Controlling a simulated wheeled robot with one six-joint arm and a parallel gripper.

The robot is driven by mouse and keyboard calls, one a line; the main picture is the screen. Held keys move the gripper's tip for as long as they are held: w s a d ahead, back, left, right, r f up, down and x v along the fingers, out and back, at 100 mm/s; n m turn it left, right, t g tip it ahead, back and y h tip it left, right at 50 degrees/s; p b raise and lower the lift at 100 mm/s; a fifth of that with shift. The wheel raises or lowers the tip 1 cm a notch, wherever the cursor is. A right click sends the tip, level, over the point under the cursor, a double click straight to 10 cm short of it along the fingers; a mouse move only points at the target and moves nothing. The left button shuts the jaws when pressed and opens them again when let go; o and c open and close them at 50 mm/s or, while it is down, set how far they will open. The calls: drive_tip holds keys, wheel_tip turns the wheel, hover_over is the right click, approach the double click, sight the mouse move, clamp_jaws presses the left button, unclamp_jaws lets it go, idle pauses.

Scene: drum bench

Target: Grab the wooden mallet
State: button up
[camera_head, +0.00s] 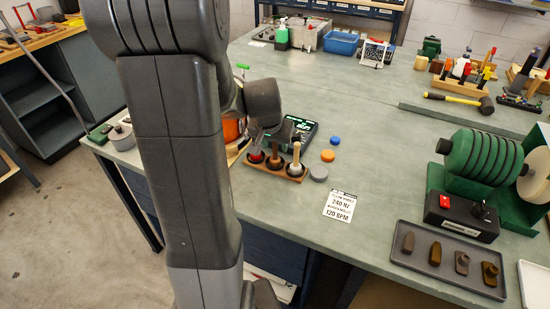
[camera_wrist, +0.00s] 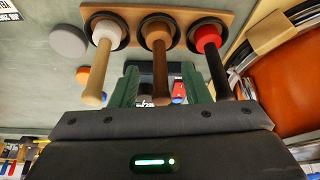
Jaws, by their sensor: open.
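Three mallets stand heads-down in a wooden rack (camera_head: 284,175), which also shows in the wrist view (camera_wrist: 180,15). The brown wooden mallet (camera_wrist: 156,40), with a dark handle, is in the middle. A mallet with a white head and pale handle (camera_wrist: 102,40) is on its left in the wrist view. A red-headed mallet with a black handle (camera_wrist: 212,50) is on its right. My gripper (camera_wrist: 160,83) is open, with green fingers on either side of the middle handle and no visible contact. In the head view my wrist partly hides the mallets.
A black box (camera_head: 304,129) stands just behind the rack. Blue, orange and grey discs (camera_head: 318,173) lie to its right. An orange container (camera_head: 231,130) is close on the left.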

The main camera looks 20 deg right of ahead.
sight(276, 148)
drive_tip(key=shift+x, duration=1.6)
clamp_jaws()
drive_tip(key=shift+r, duration=0.15)
